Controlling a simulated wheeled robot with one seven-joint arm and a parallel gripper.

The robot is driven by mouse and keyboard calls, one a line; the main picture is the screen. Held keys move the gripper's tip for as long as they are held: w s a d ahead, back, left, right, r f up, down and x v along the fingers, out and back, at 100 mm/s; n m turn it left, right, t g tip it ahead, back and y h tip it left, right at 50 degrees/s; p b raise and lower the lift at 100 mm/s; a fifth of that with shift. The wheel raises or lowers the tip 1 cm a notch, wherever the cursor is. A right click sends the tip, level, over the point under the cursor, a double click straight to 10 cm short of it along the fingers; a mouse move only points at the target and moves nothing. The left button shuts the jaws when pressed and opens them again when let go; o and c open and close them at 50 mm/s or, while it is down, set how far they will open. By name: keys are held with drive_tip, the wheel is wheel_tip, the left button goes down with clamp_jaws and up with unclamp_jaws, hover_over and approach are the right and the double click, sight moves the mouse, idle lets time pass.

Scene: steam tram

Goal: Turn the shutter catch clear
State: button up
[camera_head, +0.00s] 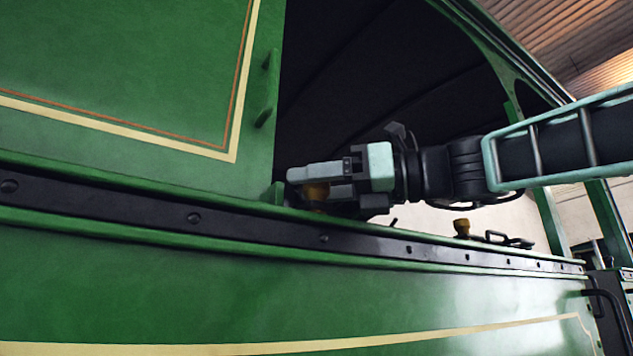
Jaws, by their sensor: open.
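My gripper (308,184) reaches in from the right, level and pointing left, just above the dark riveted rail. Its jaws are open. A small brass-coloured piece (317,191), which may be the shutter catch, shows at the fingers, partly hidden by them. I cannot tell whether the fingers touch it or only stand around it. The green shutter panel (120,70) with cream and orange lining fills the upper left. Its right edge, with small green tabs (265,117), ends just left of the fingertips.
The black rail (195,218) with rivets runs along the green side below my gripper. A second brass knob (461,227) and a dark handle-like fitting (508,240) stand farther right along the ledge. The dark opening above my gripper looks free.

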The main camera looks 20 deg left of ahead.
drive_tip(key=c, duration=0.9)
drive_tip(key=shift+c, duration=0.2)
